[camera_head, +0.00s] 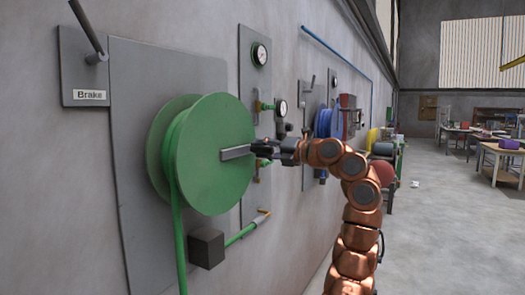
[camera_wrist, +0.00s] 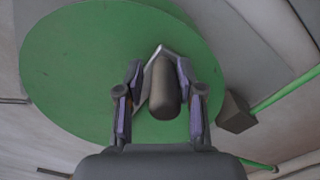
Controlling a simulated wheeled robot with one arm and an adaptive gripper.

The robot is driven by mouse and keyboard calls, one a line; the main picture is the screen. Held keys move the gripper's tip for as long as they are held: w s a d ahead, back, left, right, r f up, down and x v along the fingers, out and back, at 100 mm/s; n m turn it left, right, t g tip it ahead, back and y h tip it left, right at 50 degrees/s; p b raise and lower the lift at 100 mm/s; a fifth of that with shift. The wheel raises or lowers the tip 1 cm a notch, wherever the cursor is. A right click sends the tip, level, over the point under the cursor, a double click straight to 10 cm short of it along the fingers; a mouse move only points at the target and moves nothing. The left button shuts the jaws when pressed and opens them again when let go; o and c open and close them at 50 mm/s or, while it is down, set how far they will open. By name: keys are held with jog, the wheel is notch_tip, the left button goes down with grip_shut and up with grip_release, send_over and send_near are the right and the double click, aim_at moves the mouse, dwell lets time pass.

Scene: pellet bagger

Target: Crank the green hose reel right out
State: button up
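The green hose reel (camera_head: 205,175) is mounted on a grey wall plate, with green hose hanging down its left side. A light grey crank arm (camera_head: 236,153) points right from its middle. The reel's green disc (camera_wrist: 70,60) fills much of the wrist view. The dark crank handle (camera_wrist: 165,90) points towards the wrist camera. My gripper (camera_wrist: 159,66) is open, with one finger on each side of the handle. The handle sits nearer the right finger, and I see a gap at the left finger. In the head view my gripper (camera_head: 268,148) is at the crank's right end.
A brake lever (camera_head: 88,28) on a plate labelled "Brake" (camera_head: 90,95) is on the wall at upper left. Gauges (camera_head: 260,54) and a blue reel (camera_head: 327,123) are further along the wall. A dark block (camera_head: 206,248) with a green hose sits below the reel.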

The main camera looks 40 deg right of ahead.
jog(key=shift+o, duration=1)
jog(key=shift+d+f, duration=0.1)
jog(key=shift+s+d, duration=0.15)
jog(key=shift+s, duration=0.15)
jog(key=v, duration=1.1)
jog(key=shift+s, duration=0.15)
